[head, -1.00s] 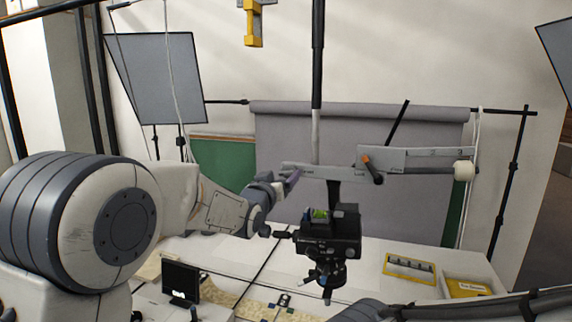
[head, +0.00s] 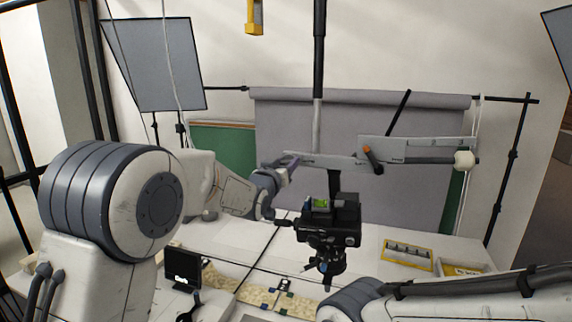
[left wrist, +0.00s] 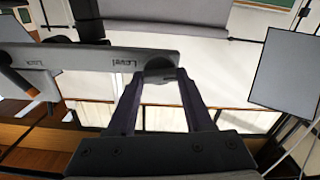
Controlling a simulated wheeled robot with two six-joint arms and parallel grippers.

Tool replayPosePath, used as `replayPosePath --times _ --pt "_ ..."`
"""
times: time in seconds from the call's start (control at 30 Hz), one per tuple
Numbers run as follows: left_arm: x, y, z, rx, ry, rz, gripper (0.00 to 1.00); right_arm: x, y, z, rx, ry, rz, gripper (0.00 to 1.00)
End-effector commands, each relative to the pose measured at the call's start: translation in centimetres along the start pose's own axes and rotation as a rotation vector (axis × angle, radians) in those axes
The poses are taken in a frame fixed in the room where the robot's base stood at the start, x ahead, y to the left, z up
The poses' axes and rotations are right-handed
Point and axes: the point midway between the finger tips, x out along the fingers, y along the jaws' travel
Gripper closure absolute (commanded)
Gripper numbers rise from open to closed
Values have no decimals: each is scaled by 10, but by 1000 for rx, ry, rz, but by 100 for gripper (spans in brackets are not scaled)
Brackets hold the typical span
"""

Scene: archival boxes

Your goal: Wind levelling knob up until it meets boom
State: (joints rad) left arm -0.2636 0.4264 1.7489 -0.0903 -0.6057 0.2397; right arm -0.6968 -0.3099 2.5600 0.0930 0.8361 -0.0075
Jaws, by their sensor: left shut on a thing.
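The levelling knob (left wrist: 160,72) is a grey rounded piece at the end of the grey boom plate marked "Level" (left wrist: 95,60) in the left wrist view. My left gripper (left wrist: 157,80) is shut on it, one dark finger on each side. The fingers partly hide it, and I cannot tell whether it touches the boom. In the head view my left gripper (head: 288,164) is at the left end of the boom (head: 325,160). A black camera (head: 335,222) with a green spirit level (head: 320,203) hangs below the boom. My right gripper is not in view.
An orange-handled lever (head: 372,158) and a white roller (head: 464,159) are on the boom's right part. A grey backdrop (head: 400,175) hangs behind. The white table (head: 390,240) bears a small black screen (head: 183,267) and a yellow tray (head: 407,255).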

Motion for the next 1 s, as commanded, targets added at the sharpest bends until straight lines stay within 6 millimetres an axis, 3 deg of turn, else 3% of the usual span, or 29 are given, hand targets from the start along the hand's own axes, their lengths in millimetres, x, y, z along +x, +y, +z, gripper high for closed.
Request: replayPosePath --times 0.27,0.7,1.0 --pt "0 -1 4 111 5 0 100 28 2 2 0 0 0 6" --pt "0 1 4 436 6 -1 100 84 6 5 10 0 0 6" --pt "0 2 1 583 4 -1 100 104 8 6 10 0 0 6"
